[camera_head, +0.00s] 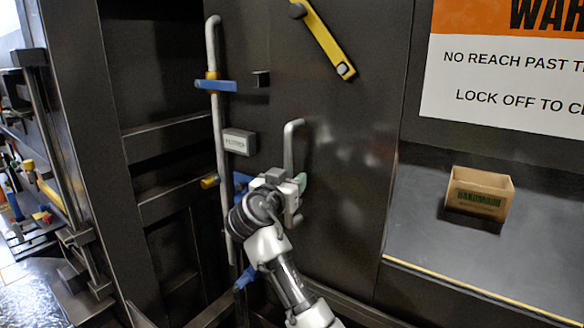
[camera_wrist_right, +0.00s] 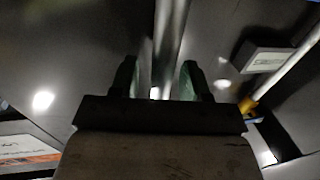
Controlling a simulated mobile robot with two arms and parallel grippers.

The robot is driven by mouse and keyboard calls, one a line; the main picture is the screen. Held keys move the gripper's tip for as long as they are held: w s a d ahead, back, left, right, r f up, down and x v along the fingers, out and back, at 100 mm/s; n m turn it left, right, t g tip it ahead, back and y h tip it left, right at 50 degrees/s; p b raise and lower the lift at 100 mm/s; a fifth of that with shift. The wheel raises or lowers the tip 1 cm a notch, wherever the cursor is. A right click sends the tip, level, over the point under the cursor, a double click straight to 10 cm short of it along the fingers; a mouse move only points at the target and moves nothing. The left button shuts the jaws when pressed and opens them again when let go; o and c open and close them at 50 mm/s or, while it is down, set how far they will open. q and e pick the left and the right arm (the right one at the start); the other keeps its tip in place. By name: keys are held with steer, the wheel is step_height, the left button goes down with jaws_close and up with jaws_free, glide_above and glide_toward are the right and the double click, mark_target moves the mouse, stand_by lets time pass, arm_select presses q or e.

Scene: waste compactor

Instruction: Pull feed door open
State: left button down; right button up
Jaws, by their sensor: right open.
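The feed door appears to be the dark metal panel (camera_head: 345,165) in the middle of the head view. A vertical grey bar handle (camera_head: 289,145) stands out from it, its top bent toward the panel. Contact cannot be told. My left gripper is out of view.
Left of the handle stands a long vertical rod (camera_head: 215,130) with a blue bracket (camera_head: 216,85) and a small labelled block (camera_head: 239,142). A yellow bar (camera_head: 325,38) is fixed above. An open cardboard box (camera_head: 479,194) and a warning sign (camera_head: 500,85) are at right.

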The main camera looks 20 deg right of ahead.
steer(key=shift+x, duration=0.8)
jaws_close()
